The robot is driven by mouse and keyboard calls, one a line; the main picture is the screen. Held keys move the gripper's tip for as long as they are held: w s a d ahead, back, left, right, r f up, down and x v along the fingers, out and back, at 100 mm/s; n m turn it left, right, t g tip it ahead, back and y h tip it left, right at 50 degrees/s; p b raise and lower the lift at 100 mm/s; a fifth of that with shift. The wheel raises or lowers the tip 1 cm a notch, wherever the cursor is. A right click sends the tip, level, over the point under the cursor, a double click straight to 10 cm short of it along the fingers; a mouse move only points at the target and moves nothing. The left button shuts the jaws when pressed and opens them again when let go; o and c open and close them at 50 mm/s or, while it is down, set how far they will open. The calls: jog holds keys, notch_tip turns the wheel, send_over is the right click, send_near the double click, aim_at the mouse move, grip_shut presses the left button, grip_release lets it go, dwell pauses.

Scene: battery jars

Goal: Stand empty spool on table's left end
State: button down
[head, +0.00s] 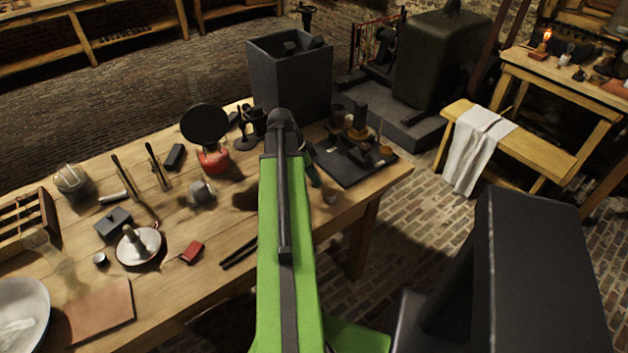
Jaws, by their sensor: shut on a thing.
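My green arm reaches up the middle of the picture over the table (215,250), and its own links hide my gripper and anything in it. A small dark greenish piece shows just right of the arm; I cannot tell what it is. I cannot single out the empty spool for sure. Small dark upright pieces (245,132) stand left of the arm's end, by the tall bin. Brown spool-like pieces (358,130) stand on a dark board (343,168) at the table's right end. The table's left end runs toward the picture's left edge.
A dark square bin (290,75) stands at the table's back. A black round disc on a red base (212,158), a candle holder (138,245), a red block (192,252), a brown sheet (100,310), a white bowl (22,312) and a wooden rack (28,222) crowd the left side.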

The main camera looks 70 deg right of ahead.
jog(key=shift+f, duration=0.15)
jog(key=c, duration=1.1)
grip_release()
jog(key=shift+r, duration=0.35)
jog(key=p+v, duration=1.1)
jog(key=shift+w+a+r, duration=0.1)
jog(key=shift+r, duration=0.25)
